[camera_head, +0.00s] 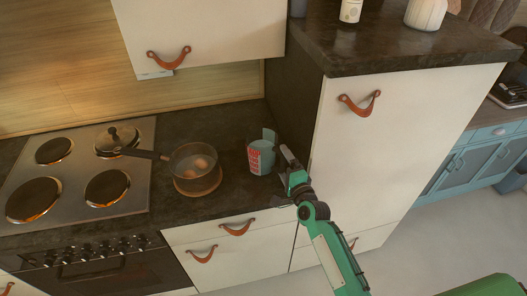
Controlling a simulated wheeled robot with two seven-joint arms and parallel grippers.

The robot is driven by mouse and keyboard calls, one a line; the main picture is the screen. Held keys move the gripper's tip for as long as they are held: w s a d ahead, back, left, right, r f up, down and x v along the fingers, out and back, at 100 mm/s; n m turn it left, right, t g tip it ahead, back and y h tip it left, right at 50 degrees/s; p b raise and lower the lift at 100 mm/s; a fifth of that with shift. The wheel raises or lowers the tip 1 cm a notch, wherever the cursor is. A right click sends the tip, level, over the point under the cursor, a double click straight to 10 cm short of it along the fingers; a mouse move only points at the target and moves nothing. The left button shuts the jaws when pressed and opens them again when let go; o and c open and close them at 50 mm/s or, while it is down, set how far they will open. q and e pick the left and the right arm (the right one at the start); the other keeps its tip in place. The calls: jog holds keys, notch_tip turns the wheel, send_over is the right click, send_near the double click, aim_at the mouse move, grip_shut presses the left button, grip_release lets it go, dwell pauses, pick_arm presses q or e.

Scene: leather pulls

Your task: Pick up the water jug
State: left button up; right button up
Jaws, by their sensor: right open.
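The water jug (260,156) is a small clear bluish jug with red markings and stands upright on the dark countertop, right of a pot. My right gripper (284,164) is just to the right of the jug, low over the counter near its front edge. Its jaws are open and hold nothing. Part of the jug's right side lies close to the fingers, and I cannot tell whether they touch. My left gripper is not in view.
A glass pot (195,166) with round items inside sits on a wooden trivet, its handle pointing left. A tall white cabinet (385,150) stands close on the right. An upper cabinet (205,30) hangs above.

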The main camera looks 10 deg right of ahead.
jog(key=shift+w+a, duration=0.1)
jog(key=shift+w, duration=0.4)
jog(key=c, duration=1.3)
jog(key=shift+r, duration=0.1)
jog(key=shift+c, duration=0.9)
jog(key=shift+r, duration=0.1)
